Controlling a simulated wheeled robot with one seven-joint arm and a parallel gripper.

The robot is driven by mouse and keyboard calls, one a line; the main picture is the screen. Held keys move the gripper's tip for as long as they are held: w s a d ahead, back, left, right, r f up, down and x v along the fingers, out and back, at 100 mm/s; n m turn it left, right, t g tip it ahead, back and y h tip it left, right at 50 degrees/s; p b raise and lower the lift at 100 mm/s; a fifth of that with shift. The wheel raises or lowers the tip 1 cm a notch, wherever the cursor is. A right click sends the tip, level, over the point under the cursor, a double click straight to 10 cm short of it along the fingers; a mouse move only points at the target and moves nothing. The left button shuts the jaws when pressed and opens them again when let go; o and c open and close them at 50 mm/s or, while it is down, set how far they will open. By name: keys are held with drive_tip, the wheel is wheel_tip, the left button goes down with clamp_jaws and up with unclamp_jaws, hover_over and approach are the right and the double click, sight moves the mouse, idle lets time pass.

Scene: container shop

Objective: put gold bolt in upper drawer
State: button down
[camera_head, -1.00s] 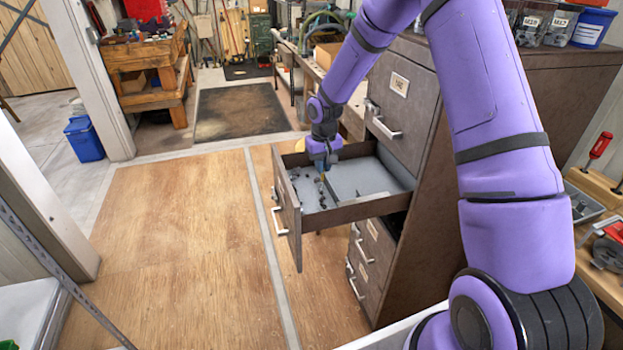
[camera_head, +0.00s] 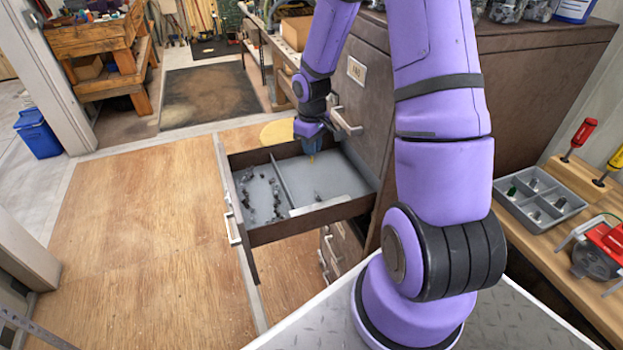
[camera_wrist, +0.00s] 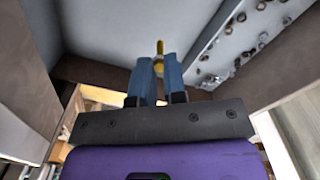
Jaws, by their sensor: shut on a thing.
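My gripper (camera_head: 311,150) is shut on the gold bolt (camera_wrist: 159,48), which stands out between the blue fingertips (camera_wrist: 158,68) in the wrist view. In the head view the bolt (camera_head: 311,159) is a small gold spot under the fingers. They are over the far part of the pulled-out drawer (camera_head: 310,220), on the side right of its divider (camera_head: 281,184). I cannot tell how high the bolt is above the drawer floor. A closed, labelled drawer front (camera_head: 357,100) sits above the open drawer.
Several small dark metal parts (camera_head: 247,197) lie left of the divider; the right compartment floor (camera_head: 318,180) looks mostly bare. Closed drawers (camera_head: 340,245) are below. A workbench with a grey parts tray (camera_head: 540,197) and red tool (camera_head: 605,240) is at the right.

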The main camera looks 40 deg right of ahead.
drive_tip(key=shift+f, duration=4.35)
drive_tip(key=shift+f, duration=0.1)
drive_tip(key=c, duration=1.2)
unclamp_jaws()
drive_tip(key=shift+o, duration=0.2)
